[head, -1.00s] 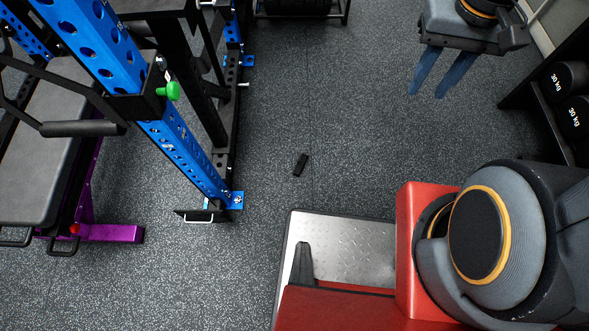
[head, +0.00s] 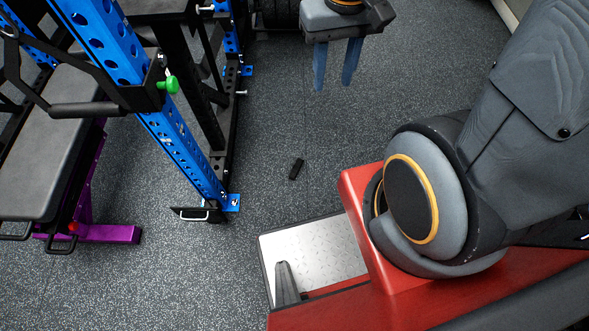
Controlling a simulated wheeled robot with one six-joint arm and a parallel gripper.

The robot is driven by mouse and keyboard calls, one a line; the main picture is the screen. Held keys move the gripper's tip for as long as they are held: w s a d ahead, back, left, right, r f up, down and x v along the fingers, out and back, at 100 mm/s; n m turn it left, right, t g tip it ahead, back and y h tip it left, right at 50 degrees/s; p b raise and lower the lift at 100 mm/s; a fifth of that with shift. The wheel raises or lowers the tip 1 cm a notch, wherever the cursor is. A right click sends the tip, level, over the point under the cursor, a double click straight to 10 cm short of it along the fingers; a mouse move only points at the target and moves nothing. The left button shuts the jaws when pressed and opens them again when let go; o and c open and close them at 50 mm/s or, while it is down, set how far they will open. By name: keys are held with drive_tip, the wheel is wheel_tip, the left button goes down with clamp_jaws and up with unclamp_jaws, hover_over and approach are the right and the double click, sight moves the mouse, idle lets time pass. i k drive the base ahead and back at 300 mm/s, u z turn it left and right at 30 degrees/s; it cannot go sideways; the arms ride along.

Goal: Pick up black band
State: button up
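A small black band (head: 296,169) lies on the speckled dark grey floor, near the middle of the head view, between the blue rack post and my red base. My gripper (head: 334,84) is at the top of the view, with its two blue fingers pointing down and clearly apart. Nothing shows between the fingers. The gripper is beyond the band and a little to its right, apart from it. The band is in full view.
A blue and black rack (head: 170,140) stands to the left, its foot (head: 205,212) reaching toward the band. A padded bench (head: 50,160) with a purple frame (head: 90,232) is at far left. Open floor (head: 310,130) surrounds the band.

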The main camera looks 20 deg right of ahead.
sight(294, 171)
drive_tip(key=z, duration=2.25)
drive_tip(key=k, duration=0.7)
drive_tip(key=u, duration=1.75)
